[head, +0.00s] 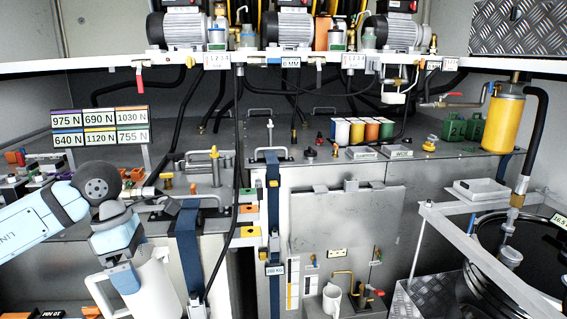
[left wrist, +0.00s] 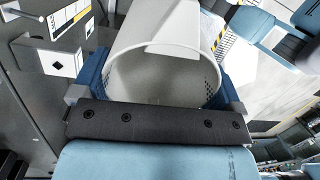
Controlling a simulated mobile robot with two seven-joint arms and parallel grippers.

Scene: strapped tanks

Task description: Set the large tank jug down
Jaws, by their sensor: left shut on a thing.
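The large tank jug (head: 155,287) is a white, open-topped vessel at the lower left of the head view, its lower part cut off by the frame edge. My left gripper (head: 122,272) comes down onto it from the upper left and is shut on it. In the left wrist view the jug (left wrist: 165,40) fills the middle, between the blue finger pads of the gripper (left wrist: 155,85), and I look into its pale inside. What is under the jug is hidden. My right gripper is not in view.
A strapped grey tank (head: 345,215) stands right of the jug, with a blue strap (head: 188,250) close beside it. A smaller white jug (head: 331,300) stands at the bottom centre. A black hose (head: 236,190) hangs between the tanks. A railed black drum (head: 520,250) is at right.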

